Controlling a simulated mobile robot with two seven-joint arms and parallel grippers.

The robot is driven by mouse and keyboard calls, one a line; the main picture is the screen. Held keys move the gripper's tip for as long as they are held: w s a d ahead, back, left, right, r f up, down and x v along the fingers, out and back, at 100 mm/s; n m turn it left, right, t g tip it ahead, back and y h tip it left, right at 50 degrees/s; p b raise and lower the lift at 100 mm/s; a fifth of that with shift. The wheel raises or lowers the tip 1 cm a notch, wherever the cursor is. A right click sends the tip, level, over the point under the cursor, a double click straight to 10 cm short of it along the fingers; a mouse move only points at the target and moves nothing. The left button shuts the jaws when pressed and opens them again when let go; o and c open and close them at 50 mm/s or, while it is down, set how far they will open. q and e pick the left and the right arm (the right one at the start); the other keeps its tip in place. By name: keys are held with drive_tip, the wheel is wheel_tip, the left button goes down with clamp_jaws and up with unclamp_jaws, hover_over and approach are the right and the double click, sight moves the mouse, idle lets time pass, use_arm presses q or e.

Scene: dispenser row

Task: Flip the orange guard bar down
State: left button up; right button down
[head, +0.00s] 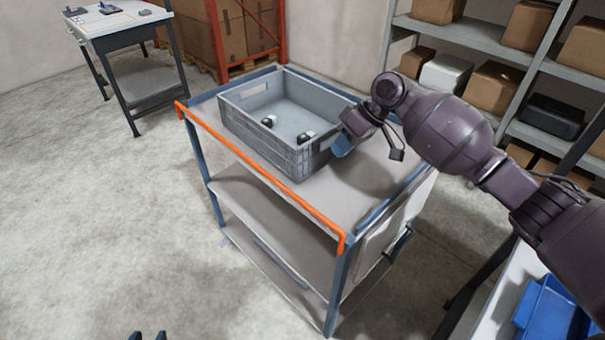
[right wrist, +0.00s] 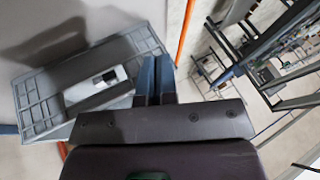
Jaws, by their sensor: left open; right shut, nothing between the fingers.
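The orange guard bar (head: 262,170) runs along the near left long edge of the cart's top shelf (head: 350,195), with a short bent end at the near corner. I cannot tell exactly how far it is swung. In the right wrist view the bar (right wrist: 185,32) passes just beyond my fingertips. My right gripper (head: 343,146) is shut and empty, beside the right end of the grey crate and apart from the bar; its blue fingers also show in the right wrist view (right wrist: 155,78). My left gripper (head: 148,336) is open, only its dark tips showing at the bottom edge.
The grey crate (head: 262,132) stands on the top shelf with a few small black-and-white items inside. Metal shelving with boxes (head: 495,85) is behind my right arm. A blue tray (head: 545,310) lies at lower right. The floor (head: 110,220) left of the cart is clear.

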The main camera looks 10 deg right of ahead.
drive_tip(key=x, duration=1)
drive_tip(key=shift+s+a, duration=0.1)
drive_tip(key=shift+s, duration=0.2)
drive_tip(key=shift+s+a+f+p, duration=0.2)
drive_tip(key=shift+s+a+p, duration=0.4)
drive_tip(key=shift+s+a, duration=0.45)
drive_tip(key=shift+s+a+f, duration=0.1)
drive_tip(key=shift+a, duration=0.3)
use_arm(q)
drive_tip(key=shift+s+a+r, duration=0.1)
drive_tip(key=shift+s+r, duration=0.1)
drive_tip(key=shift+s, duration=0.6)
use_arm(e)
drive_tip(key=shift+a, duration=0.1)
